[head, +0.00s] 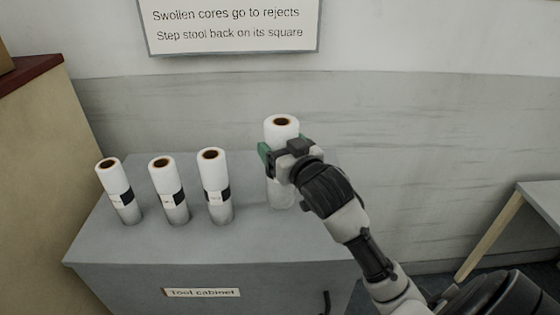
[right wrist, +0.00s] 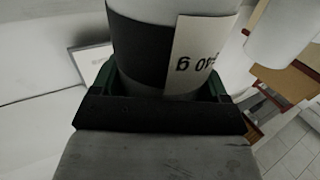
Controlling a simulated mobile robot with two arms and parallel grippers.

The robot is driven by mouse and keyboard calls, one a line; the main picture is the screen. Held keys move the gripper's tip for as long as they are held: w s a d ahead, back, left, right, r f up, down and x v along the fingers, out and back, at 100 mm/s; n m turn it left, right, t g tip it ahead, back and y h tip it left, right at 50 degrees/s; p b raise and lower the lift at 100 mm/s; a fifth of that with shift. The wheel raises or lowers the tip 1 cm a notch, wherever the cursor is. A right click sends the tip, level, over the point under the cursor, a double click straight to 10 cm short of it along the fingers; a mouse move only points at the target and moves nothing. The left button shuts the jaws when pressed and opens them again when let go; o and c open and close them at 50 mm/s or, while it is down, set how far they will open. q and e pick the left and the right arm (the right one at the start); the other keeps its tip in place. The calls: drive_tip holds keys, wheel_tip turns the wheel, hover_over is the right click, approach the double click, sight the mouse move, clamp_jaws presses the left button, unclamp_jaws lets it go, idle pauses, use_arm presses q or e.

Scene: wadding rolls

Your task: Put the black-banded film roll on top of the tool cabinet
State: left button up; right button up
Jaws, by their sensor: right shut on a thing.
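A white film roll (head: 281,129) with a brown core stands upright in my right gripper (head: 281,150), at the right part of the tool cabinet (head: 140,262) top. Its black band (right wrist: 140,48) and a label show in the right wrist view, between the green fingers. The right gripper is shut around the roll's middle. The roll's lower end is at the cabinet's grey top; I cannot tell whether it touches. The gripper hides the band in the head view. My left gripper is not in view.
Three similar black-banded rolls stand in a row on the cabinet: a left one (head: 119,191), a middle one (head: 168,190) and a right one (head: 215,186). A sign (head: 228,25) hangs on the wall behind. A wooden-legged table (head: 541,196) is at the right.

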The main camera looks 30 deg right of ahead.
drive_tip(key=shift+w+d+f, duration=0.1)
drive_tip(key=shift+w+f, duration=0.2)
drive_tip(key=shift+w, duration=0.2)
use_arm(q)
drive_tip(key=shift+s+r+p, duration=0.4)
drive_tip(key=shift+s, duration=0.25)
use_arm(e)
wheel_tip(320, 180, down, 4)
drive_tip(key=shift+s+r, duration=0.1)
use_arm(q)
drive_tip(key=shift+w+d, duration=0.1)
use_arm(e)
drive_tip(key=o, duration=1.3)
drive_tip(key=shift+o, duration=0.2)
drive_tip(key=shift+s, duration=0.15)
use_arm(q)
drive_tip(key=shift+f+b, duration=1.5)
drive_tip(key=shift+b, duration=0.05)
use_arm(e)
drive_tip(key=s+a, duration=0.1)
drive_tip(key=s, duration=1)
drive_tip(key=shift+s, duration=0.4)
